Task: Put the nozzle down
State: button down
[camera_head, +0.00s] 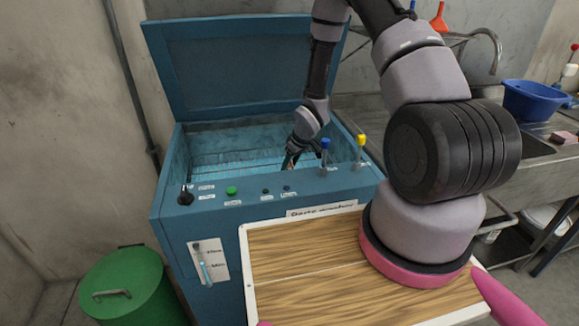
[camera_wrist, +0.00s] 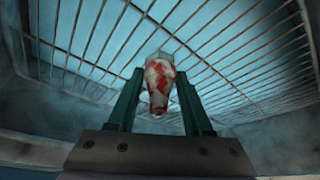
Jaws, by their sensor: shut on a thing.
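In the wrist view my gripper (camera_wrist: 158,100) has its two green fingers closed on the nozzle (camera_wrist: 158,80). The nozzle is pale with red paint smears and points away from my gripper over a wire rack (camera_wrist: 230,50). I cannot tell whether it touches the rack. In the head view my gripper (camera_head: 289,160) reaches down into the open blue parts washer (camera_head: 190,230), close to its front edge. The nozzle is mostly hidden there.
The washer's lid (camera_head: 240,65) stands open at the back. A blue-topped knob (camera_head: 325,155) and a yellow-topped knob (camera_head: 360,150) stand on the front edge, right of my gripper. A green bin (camera_head: 125,285) is at lower left. A sink bench with a blue basin (camera_head: 530,100) is at right.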

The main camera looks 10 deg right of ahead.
jog(key=shift+f, duration=0.4)
jog(key=shift+f, duration=0.2)
jog(key=shift+c, duration=1.6)
grip_release()
jog(key=shift+d, duration=0.1)
jog(key=shift+r, duration=0.15)
